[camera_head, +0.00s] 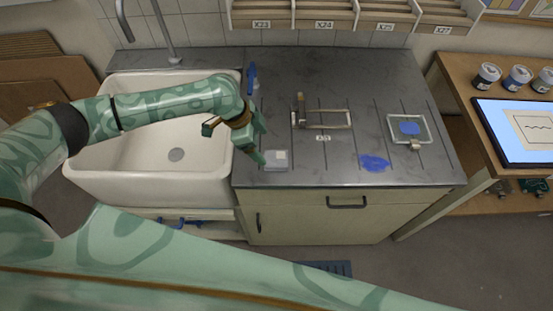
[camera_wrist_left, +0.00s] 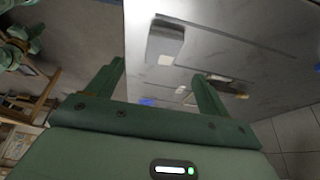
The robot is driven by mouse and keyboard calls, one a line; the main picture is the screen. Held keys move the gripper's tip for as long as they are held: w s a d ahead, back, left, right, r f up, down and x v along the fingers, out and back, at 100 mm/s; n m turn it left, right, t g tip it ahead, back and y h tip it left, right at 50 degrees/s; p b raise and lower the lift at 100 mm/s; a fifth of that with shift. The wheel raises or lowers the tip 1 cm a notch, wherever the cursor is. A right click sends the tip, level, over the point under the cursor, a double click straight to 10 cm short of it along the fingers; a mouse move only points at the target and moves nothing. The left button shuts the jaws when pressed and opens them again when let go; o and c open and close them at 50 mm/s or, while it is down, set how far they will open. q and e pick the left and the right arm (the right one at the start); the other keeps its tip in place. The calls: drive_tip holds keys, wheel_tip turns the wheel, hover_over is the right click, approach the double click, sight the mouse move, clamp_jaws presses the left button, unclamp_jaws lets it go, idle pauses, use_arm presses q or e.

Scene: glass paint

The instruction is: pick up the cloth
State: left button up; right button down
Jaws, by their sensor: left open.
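A small pale grey, flat, folded-looking piece (camera_head: 277,160) lies at the front left of the dark counter, near the sink. It may be the cloth; I cannot be sure. In the left wrist view it seems to be the grey piece (camera_wrist_left: 165,42) with a pale patch, beyond the fingertips. A blue, irregular flat patch (camera_head: 375,163) lies further right on the counter; I cannot tell whether it is fabric or paint. My left gripper (camera_head: 236,144) is open and empty, over the sink's right rim, just left of the grey piece. My right gripper is out of view.
A white sink (camera_head: 195,190) is at the left. On the counter (camera_head: 320,80) are a metal-framed tool (camera_head: 325,118) and a glass pane (camera_head: 397,122) with blue on it. A wooden table at right holds jars (camera_head: 517,77) and a tablet (camera_head: 515,135). The counter's back is mostly clear.

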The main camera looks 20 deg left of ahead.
sight(273, 158)
use_arm(q)
drive_tip(key=x, duration=0.3)
drive_tip(key=shift+w+d+f, duration=0.1)
drive_tip(key=shift+w+f, duration=0.15)
drive_tip(key=shift+f, duration=0.1)
drive_tip(key=b+x, duration=0.1)
drive_tip(key=x, duration=0.4)
drive_tip(key=shift+f, duration=0.15)
drive_tip(key=c, duration=1.1)
